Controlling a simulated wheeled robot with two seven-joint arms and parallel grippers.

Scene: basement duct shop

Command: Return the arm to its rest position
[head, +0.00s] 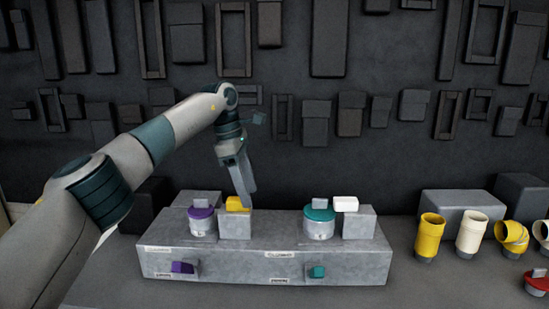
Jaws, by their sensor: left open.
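My left arm reaches in from the left across the view. My left gripper (244,187) is open and points down, its tips just above or at the yellow block (238,204). The yellow block sits on a grey raised block at the left half of a grey stand (265,250). I cannot tell whether the fingers touch the yellow block. My right gripper is not in view.
On the stand are a purple-topped canister (201,221), a teal-topped canister (319,223) and a white block (345,204). Yellow pipe pieces (432,232), a white one (471,229) and a red-topped part (537,284) stand right. A dark panelled wall is behind.

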